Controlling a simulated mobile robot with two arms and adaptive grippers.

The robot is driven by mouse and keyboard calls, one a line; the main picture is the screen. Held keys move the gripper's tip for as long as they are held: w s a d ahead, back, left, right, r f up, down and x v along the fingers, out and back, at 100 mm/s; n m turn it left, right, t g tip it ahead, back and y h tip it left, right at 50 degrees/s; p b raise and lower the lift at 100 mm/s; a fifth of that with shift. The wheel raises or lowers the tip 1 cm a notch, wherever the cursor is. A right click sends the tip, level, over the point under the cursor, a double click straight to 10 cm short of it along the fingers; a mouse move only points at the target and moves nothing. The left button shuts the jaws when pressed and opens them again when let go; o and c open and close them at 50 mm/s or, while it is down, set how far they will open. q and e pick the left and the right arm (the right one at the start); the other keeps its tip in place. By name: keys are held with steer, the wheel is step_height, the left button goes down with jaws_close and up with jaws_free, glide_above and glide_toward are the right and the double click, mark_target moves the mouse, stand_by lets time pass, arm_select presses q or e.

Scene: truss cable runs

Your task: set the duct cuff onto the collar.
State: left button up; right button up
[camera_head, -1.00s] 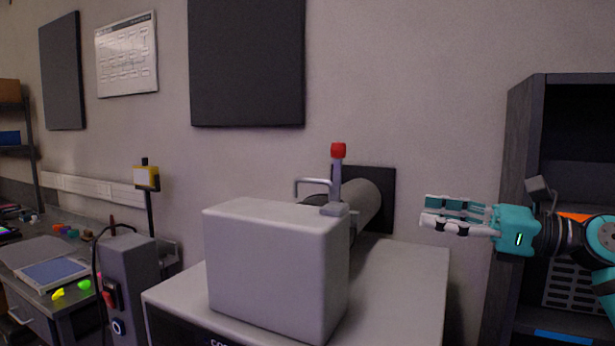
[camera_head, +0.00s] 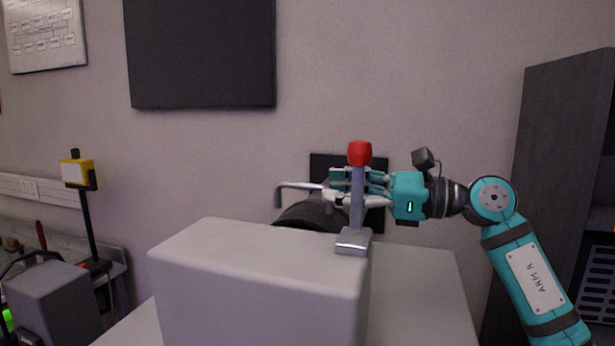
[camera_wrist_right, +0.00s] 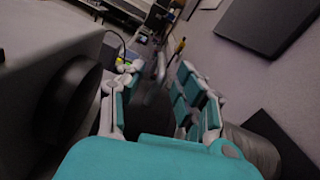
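My right gripper (camera_head: 333,187) is at the back of the grey box, partly behind the upright lever; its fingers point left and stand apart. A bent grey handle (camera_head: 298,185) is at its fingertips. In the right wrist view a grey bar (camera_wrist_right: 161,66) shows between the fingertips; I cannot tell whether they touch it. A dark rounded piece (camera_head: 310,215) lies under the handle, mostly hidden by the box. The right wrist view shows a black round rim (camera_wrist_right: 72,103) beside the box and a grey cylinder (camera_wrist_right: 250,150) on the other side. I cannot tell which is cuff or collar.
The grey box (camera_head: 260,285) and the lever with its red knob (camera_head: 360,153) stand in front of my right gripper. A black wall plate (camera_head: 325,166) is behind. A dark cabinet (camera_head: 550,150) stands at the right.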

mark_target(319, 186)
steer(key=x, duration=0.2)
steer(key=p+x, duration=0.1)
steer(key=x, duration=0.1)
steer(key=shift+w+d, duration=0.1)
steer(key=shift+w, duration=0.15)
steer(key=shift+x, duration=0.85)
steer(key=shift+f, duration=0.1)
steer(key=shift+c, duration=0.6)
steer(key=c, duration=0.4)
arm_select(q)
steer(key=shift+w+a+r, duration=0.3)
steer(key=shift+w+r, duration=0.15)
steer(key=shift+r, duration=0.05)
steer(key=shift+w+a+r, duration=0.25)
steer(key=shift+w+r, duration=0.2)
arm_select(e)
jaws_close()
